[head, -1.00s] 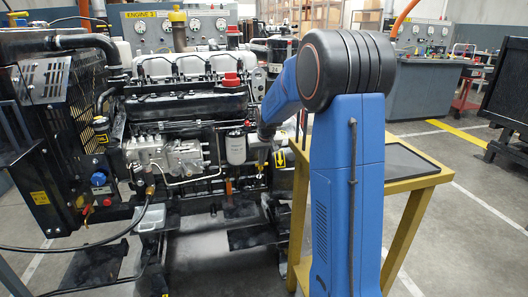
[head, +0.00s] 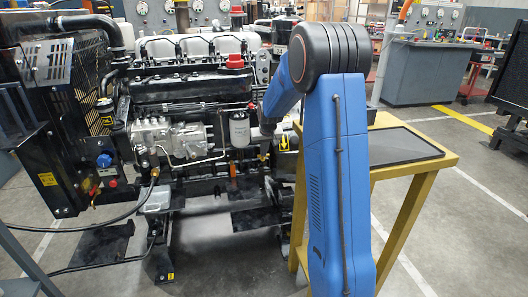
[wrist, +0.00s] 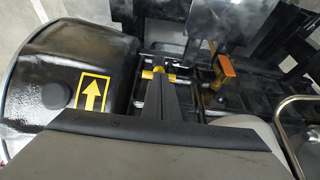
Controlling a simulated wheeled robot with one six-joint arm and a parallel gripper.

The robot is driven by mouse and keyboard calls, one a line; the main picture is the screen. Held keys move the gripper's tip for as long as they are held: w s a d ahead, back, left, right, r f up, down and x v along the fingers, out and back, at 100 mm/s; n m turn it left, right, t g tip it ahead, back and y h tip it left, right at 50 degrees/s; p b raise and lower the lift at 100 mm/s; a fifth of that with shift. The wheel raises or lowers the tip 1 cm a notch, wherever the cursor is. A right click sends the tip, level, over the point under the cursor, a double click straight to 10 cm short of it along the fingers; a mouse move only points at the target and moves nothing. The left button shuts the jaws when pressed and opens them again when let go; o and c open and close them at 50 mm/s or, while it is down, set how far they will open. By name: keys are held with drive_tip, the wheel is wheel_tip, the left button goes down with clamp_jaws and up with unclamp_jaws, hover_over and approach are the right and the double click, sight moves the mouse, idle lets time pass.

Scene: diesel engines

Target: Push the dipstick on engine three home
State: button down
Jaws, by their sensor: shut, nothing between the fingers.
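Engine three (head: 190,95) fills the left half of the head view. Low on its near side, a small yellow dipstick handle (head: 264,157) shows just below my gripper (head: 266,143). In the wrist view, the yellow handle (wrist: 155,74) lies right at the tips of my gripper (wrist: 158,82). The fingers are shut with nothing between them and partly cover the handle. I cannot tell whether they touch it. The dipstick's shaft and tube are hidden.
A black housing with a yellow arrow label (wrist: 94,93) is left of the fingers in the wrist view. An orange handle (wrist: 226,66) is to their right. A white filter (head: 240,129) is left of my gripper. A yellow-framed table (head: 425,163) stands at the right.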

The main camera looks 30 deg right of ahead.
drive_tip(key=v, duration=1.4)
drive_tip(key=s+a+r, duration=0.5)
drive_tip(key=s+a, duration=0.2)
drive_tip(key=s, duration=0.3)
drive_tip(key=s+a+f+n, duration=0.1)
drive_tip(key=s+a, duration=0.3)
drive_tip(key=s, duration=0.7)
drive_tip(key=s+a+f+n+y, duration=0.1)
drive_tip(key=s+a, duration=0.3)
drive_tip(key=s, duration=0.8)
drive_tip(key=s+a+f+n, duration=0.1)
drive_tip(key=s+a, duration=0.3)
drive_tip(key=s, duration=0.7)
drive_tip(key=shift+s+a+f, duration=0.15)
drive_tip(key=shift+s+f, duration=0.05)
drive_tip(key=shift+f, duration=0.65)
